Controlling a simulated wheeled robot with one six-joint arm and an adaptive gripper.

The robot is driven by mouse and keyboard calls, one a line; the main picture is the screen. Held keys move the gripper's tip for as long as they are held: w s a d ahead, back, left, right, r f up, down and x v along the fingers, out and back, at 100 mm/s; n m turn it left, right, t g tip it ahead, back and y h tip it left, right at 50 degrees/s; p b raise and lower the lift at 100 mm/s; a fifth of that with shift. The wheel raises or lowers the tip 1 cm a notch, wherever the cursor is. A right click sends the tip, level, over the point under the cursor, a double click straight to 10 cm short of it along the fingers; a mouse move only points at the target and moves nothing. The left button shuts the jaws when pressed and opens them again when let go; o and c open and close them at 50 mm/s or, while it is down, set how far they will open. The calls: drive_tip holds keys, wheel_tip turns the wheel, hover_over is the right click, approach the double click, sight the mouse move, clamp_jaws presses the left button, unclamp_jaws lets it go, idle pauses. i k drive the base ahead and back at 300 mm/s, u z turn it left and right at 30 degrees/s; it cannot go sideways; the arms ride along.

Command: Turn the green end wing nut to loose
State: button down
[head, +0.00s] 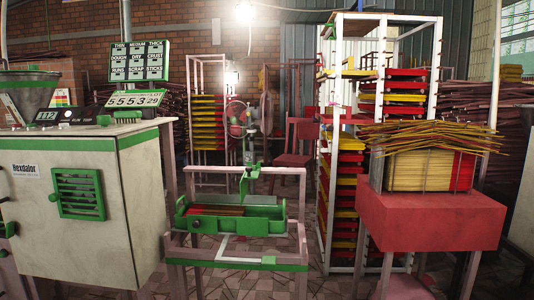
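I cannot clearly make out a green wing nut in the head view. A large pale extruder cabinet (95,215) with green trim stands at the left, with a green vent grille (78,195) on its front. A small green part (8,229) shows at the cabinet's left edge, cut by the frame; I cannot tell whether it is a wing nut. A green tray (240,225) holding reddish sticks sits on a low stand right of the cabinet. A small dark round part (196,223) is on the tray's front. My gripper is not in view.
A red table (430,220) at the right carries a crate of yellow and red sticks (425,170). A white rack (434,80) with red and yellow trays stands behind it. A fan (240,118) stands at the back. Some tiled floor shows between the stand and red table.

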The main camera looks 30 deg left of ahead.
sight(258, 166)
drive_tip(key=u, duration=0.4)
drive_tip(key=i, duration=0.85)
drive_tip(key=u, duration=0.7)
